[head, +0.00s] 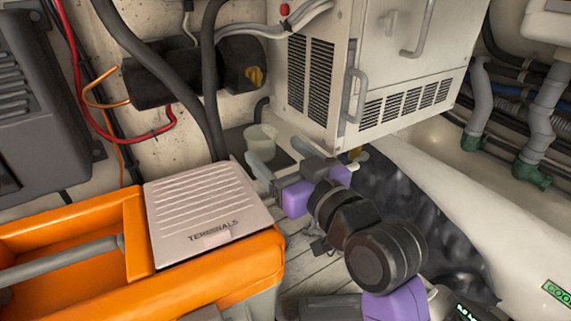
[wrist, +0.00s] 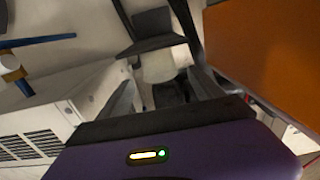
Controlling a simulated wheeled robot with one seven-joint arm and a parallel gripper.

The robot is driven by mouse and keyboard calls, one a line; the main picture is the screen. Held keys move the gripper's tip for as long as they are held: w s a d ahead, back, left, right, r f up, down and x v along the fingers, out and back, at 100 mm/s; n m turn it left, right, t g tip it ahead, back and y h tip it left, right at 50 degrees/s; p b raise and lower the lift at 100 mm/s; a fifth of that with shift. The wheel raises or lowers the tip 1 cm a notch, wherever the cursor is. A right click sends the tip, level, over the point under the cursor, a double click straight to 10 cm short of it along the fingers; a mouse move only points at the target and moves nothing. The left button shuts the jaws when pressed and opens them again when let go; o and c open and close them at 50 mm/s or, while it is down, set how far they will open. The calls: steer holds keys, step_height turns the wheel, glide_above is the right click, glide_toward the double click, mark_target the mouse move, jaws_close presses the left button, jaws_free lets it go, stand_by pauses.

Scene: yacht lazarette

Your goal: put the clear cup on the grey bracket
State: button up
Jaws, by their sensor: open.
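The clear cup (head: 262,136) is a small translucent whitish cup, standing upright on the dark grey bracket (head: 276,158) below the white cabinet. In the wrist view the cup (wrist: 158,66) shows just beyond and between my fingertips, with dark grey bracket surface (wrist: 153,28) behind it and a darker patch in front. My gripper (head: 272,150) is open, its two fingers apart on the near side of the cup; it also shows in the wrist view (wrist: 162,80). A gap shows between the fingers and the cup. The cup's base is partly hidden in the head view.
An orange toolbox (head: 205,275) with a pale "TERMINALS" lid (head: 200,212) stands close at the left. The white vented cabinet (head: 345,75) overhangs just right of the gripper. Black hoses (head: 208,85) hang behind the toolbox. A pale curved hull piece (head: 470,215) lies right.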

steer(key=shift+v, duration=1.15)
steer(key=s+d+f+m+t+h, duration=0.1)
steer(key=s+d+f+m+h, duration=0.2)
steer(key=s+d+f, duration=0.6)
steer(key=s+d+f+m+h, duration=0.35)
steer(key=s+f, duration=0.45)
steer(key=f, duration=0.4)
steer(key=s+d+h, duration=0.1)
steer(key=s+d, duration=0.3)
steer(key=s, duration=0.8)
steer(key=s+d+g+h, duration=0.1)
steer(key=s+d, duration=0.4)
steer(key=s, duration=0.7)
steer(key=shift+f+h, duration=0.25)
steer(key=shift+h, duration=0.5)
